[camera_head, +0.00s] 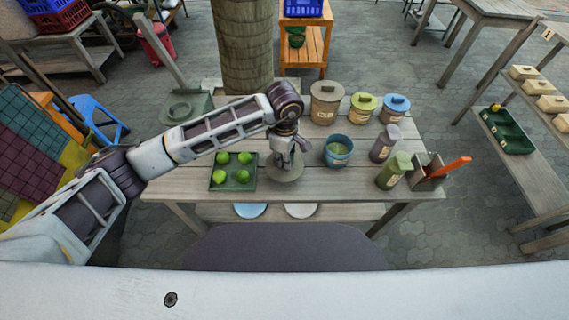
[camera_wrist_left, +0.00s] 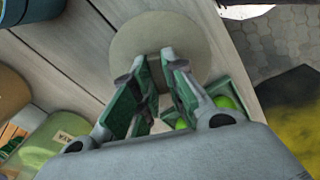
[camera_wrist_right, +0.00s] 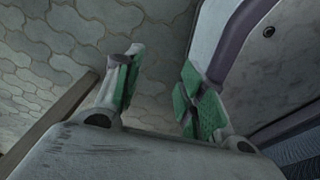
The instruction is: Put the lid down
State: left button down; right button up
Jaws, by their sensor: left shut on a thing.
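A round grey-beige lid (camera_head: 287,175) is under my left gripper (camera_head: 286,157) at the front middle of the wooden table. My left gripper is shut on it from above; the grip itself is partly hidden by the fingers. The lid also shows as a beige disc in the left wrist view (camera_wrist_left: 150,32), beyond the fingertips. I cannot tell if it touches the table. An open blue pot (camera_head: 338,158) with pale green contents stands just right of the lid. My right gripper (camera_wrist_right: 158,80) is open and empty in the right wrist view, over paving.
A dark green tray (camera_head: 216,186) with several green fruits lies left of the lid. Lidded jars in tan (camera_head: 325,105), yellow-green (camera_head: 361,110), blue (camera_head: 392,112), purple (camera_head: 383,147) and green (camera_head: 392,172) stand behind and right. Bare table (camera_head: 320,186) lies in front of the blue pot.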

pick_arm(q)
notch_tip(320, 180, down, 3)
jog(key=shift+r, duration=0.15)
jog(key=shift+f, duration=0.25)
pick_arm(e)
jog(key=shift+s+d, duration=0.1)
jog(key=shift+d, duration=0.65)
